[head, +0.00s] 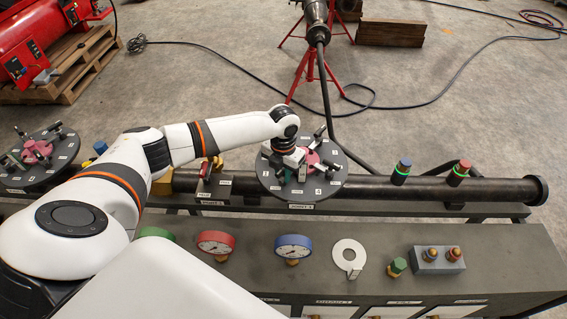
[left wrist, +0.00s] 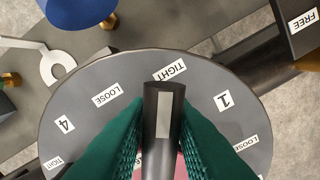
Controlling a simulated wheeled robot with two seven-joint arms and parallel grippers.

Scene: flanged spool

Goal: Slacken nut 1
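The round dark flange (head: 335,187) with white labels sits on the pipe at the centre of the head view. Its rim also fills the left wrist view (left wrist: 75,150), with labels 4, LOOSE, TIGHT, 1 and LOOSE. A dark handle with a pale stripe, nut 1's lever (left wrist: 163,115), points at the TIGHT label beside the 1. My left gripper (head: 290,168) is over the flange. Its green fingers (left wrist: 163,135) lie along both sides of the lever and appear closed on it. The lever's inner end and the nut are hidden. My right gripper is not in view.
A pink hub (head: 316,160) and other levers stand on the flange. A second flange (head: 55,165) is at left. Gauges (head: 293,248) and a white ring tag (head: 350,256) are on the near bench.

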